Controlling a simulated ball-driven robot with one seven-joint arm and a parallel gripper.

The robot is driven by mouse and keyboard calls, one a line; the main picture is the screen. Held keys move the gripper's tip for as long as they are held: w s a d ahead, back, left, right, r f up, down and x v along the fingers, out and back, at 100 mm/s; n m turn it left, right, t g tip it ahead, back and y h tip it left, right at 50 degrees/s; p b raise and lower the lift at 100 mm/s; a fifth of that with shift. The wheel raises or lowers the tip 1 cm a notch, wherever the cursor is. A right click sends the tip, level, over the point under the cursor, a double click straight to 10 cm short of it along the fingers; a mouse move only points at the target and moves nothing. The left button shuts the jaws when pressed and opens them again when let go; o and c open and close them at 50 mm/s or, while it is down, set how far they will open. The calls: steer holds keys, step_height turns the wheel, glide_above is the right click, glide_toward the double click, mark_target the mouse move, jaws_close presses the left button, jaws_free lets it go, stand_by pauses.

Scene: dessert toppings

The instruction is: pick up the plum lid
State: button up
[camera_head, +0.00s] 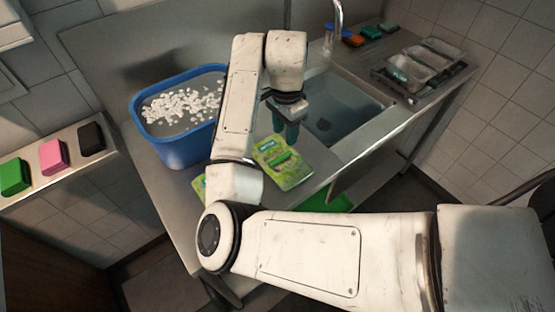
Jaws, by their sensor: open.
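I cannot make out a plum-coloured lid in the head view; it may be hidden behind my arm or out of frame. My gripper (285,130) points down, with dark teal fingers, near the left edge of the sink. It is open, and I see nothing between its fingers. A green printed packet (294,175) lies on the metal counter just in front of the gripper, with a small green piece (279,159) on it. Another green packet (199,186) is mostly hidden by my arm.
A blue tub (181,151) with white pieces stands left. The sink (345,113) is right, with a tap (338,20) behind. Clear containers (411,69) sit on a rack at right. Green (15,177), pink (53,156) and black (91,138) blocks line the left ledge.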

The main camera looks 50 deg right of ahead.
mark_target(286, 154)
steer(key=shift+s+d+f+p, duration=0.1)
steer(key=shift+f+p, duration=0.75)
steer(key=shift+f, duration=3.35)
jaws_close()
